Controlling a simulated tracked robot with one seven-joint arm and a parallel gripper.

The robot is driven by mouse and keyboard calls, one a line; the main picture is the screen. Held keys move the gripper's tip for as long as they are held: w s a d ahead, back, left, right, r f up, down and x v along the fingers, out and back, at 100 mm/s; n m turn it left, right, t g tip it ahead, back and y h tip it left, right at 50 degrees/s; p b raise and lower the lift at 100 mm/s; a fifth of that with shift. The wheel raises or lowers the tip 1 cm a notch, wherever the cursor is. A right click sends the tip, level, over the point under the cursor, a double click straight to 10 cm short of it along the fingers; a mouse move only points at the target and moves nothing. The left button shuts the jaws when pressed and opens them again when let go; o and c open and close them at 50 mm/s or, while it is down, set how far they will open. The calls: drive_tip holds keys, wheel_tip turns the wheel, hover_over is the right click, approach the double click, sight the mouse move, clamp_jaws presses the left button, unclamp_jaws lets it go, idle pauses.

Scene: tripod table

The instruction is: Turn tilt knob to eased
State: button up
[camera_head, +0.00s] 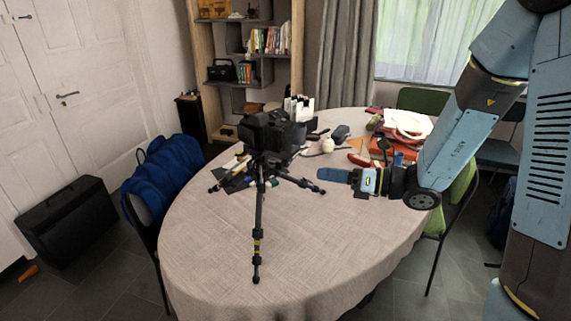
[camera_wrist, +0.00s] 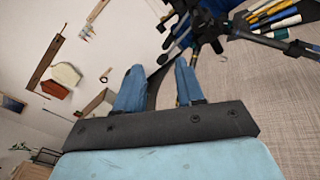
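A black tripod (camera_head: 258,205) stands with spread legs on the round table, left of my gripper. A dark camera (camera_head: 272,131) sits on top of it. The tilt knob cannot be made out in either view. My gripper (camera_head: 322,174) is over the table to the right of the tripod, pointing left, apart from it. In the wrist view my gripper's two blue fingers (camera_wrist: 158,76) stand apart with nothing held between them. Dark tripod parts (camera_wrist: 207,28) show beyond the fingertips, at the top.
The cloth-covered round table (camera_head: 200,240) has free room at its front. Books and papers (camera_head: 408,122), a white round item (camera_head: 327,145) and other clutter lie towards the back. A blue bag (camera_head: 165,168) is on a chair at left. A bookshelf (camera_head: 245,60) stands behind.

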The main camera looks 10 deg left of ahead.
sight(286, 163)
drive_tip(key=w+f+m+t, duration=0.3)
drive_tip(key=w+f+m, duration=0.1)
drive_tip(key=m, duration=0.1)
drive_tip(key=x, duration=1.3)
drive_tip(key=shift+w+a+r, duration=0.2)
drive_tip(key=shift+w+a, duration=0.1)
drive_tip(key=shift+w, duration=0.05)
drive_tip(key=shift+c, duration=0.2)
clamp_jaws()
